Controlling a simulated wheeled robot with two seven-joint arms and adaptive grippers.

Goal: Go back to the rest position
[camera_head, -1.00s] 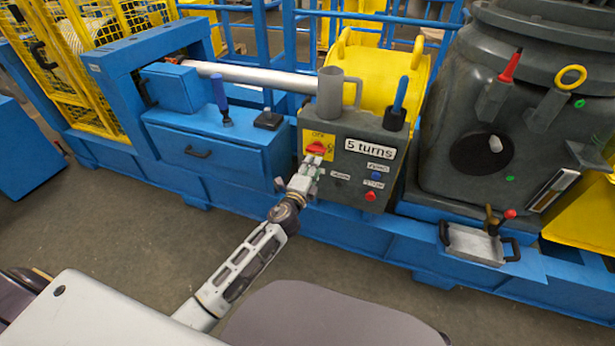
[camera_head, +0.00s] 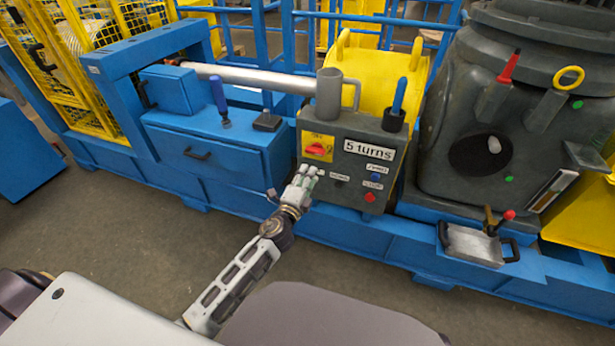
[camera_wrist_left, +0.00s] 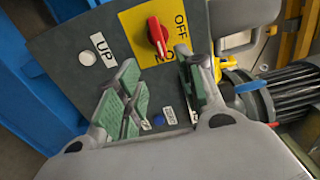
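My left gripper (camera_head: 308,172) is in front of the lower left of the grey control panel (camera_head: 345,172), below the red rotary switch (camera_head: 319,148) on its yellow plate. The left wrist view shows its two green-padded fingers (camera_wrist_left: 160,100) spread apart with nothing between them. The red switch (camera_wrist_left: 157,36) lies beyond the fingertips, apart from them, with "OFF" and "ON" on the plate. A white "UP" button (camera_wrist_left: 87,58) shows at the left and a blue button (camera_wrist_left: 158,120) between the fingers. My right gripper is not in view.
A grey mug (camera_head: 329,95) and a holder with a blue-handled tool (camera_head: 398,97) stand on top of the panel box. A blue cabinet (camera_head: 215,150) is at the left, a dark grey drum (camera_head: 490,110) at the right. The floor (camera_head: 130,225) in front is clear.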

